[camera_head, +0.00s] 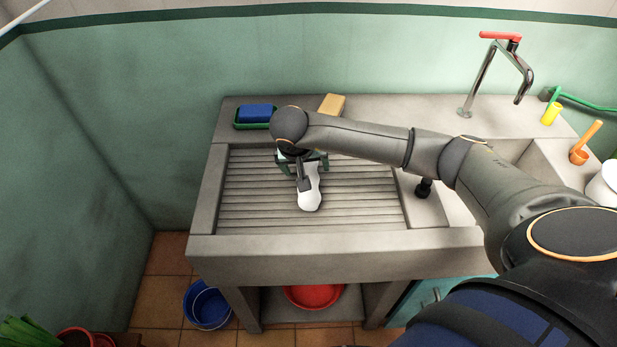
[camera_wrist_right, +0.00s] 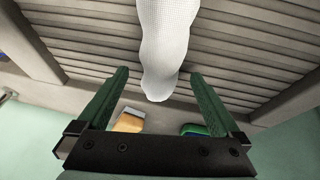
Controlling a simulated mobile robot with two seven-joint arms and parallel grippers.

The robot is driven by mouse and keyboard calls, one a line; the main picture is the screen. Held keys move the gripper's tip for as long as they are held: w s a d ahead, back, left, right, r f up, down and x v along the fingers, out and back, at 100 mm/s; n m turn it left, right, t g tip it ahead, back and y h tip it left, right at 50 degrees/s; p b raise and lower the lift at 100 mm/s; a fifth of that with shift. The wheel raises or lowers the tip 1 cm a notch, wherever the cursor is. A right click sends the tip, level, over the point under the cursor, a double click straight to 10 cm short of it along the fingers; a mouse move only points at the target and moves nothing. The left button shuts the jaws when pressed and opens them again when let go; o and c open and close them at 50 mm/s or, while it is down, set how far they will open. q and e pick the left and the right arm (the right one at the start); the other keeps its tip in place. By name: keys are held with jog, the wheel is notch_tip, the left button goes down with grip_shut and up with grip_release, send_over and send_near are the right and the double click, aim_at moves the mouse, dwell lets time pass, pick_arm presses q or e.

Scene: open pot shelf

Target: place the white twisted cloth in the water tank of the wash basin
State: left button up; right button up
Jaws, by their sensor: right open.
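The white twisted cloth (camera_head: 310,188) lies on the ribbed washboard part of the wash basin (camera_head: 250,190). In the right wrist view the cloth (camera_wrist_right: 166,45) reaches down from the top edge, with its near end between the fingers. My right gripper (camera_head: 302,165) is over the far end of the cloth and partly hides it. In the right wrist view the gripper (camera_wrist_right: 155,85) is open, with a gap on both sides of the cloth. The water tank (camera_head: 512,150) is at the right of the basin, largely hidden by my right arm. My left gripper is not in view.
A blue sponge (camera_head: 256,112) in a green dish and a tan block (camera_head: 331,104) stand on the back ledge. A tap (camera_head: 490,70) rises at the back right. A yellow cup (camera_head: 551,113) and an orange scoop (camera_head: 579,155) are at the right.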

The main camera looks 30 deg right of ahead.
jog(key=shift+x, duration=1.35)
grip_shut()
